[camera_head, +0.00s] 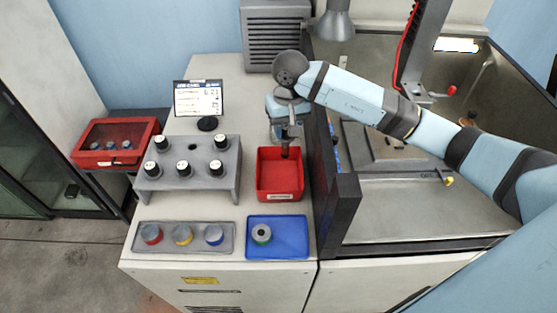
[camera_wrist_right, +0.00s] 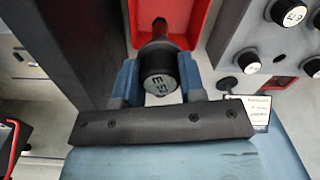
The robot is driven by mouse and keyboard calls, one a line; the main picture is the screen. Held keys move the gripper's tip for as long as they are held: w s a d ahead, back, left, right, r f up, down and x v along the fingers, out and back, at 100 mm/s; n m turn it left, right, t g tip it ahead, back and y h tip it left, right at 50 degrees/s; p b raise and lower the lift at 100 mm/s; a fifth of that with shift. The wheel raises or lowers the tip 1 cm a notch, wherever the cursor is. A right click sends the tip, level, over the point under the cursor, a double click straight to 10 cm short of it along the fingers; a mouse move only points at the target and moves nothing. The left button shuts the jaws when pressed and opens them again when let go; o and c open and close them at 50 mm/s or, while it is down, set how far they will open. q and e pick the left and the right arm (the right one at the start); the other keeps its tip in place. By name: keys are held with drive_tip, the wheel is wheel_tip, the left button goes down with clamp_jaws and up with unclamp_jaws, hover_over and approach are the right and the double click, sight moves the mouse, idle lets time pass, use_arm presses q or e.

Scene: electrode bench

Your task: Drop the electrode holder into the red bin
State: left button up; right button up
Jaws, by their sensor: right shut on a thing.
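My right gripper (camera_head: 286,135) is above the back part of the red bin (camera_head: 281,196). In the right wrist view the gripper (camera_wrist_right: 158,75) is shut on the black electrode holder (camera_wrist_right: 158,70), with one blue finger on each side. The holder's labelled round cap faces the wrist camera, and its dark lower end points toward the red bin (camera_wrist_right: 200,18). In the head view the holder (camera_head: 285,153) is mostly hidden by the gripper; only its dark lower part shows. The bin's visible floor looks empty. My left gripper is not in view.
A grey rack (camera_head: 190,187) with several capped holders and an empty hole stands left of the bin. A grey tray (camera_head: 183,249) and a blue tray (camera_head: 290,222) lie in front. A dark wall (camera_head: 335,200) rises close on the right. A small screen (camera_head: 198,98) stands behind the rack.

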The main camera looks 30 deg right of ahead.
sight(286, 144)
drive_tip(key=shift+w+d+f, duration=0.15)
drive_tip(key=shift+w+f, duration=0.15)
wheel_tip(286, 144, down, 4)
drive_tip(key=shift+s+f+b, duration=0.15)
drive_tip(key=shift+b, duration=0.4)
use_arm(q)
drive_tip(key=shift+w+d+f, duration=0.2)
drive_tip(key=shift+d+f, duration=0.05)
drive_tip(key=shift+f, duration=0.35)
use_arm(e)
drive_tip(key=shift+f, duration=0.75)
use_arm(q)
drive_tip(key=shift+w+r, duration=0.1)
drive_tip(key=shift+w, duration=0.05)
use_arm(e)
drive_tip(key=o, duration=1.1)
drive_tip(key=shift+o, duration=0.2)
drive_tip(key=shift+r, duration=0.1)
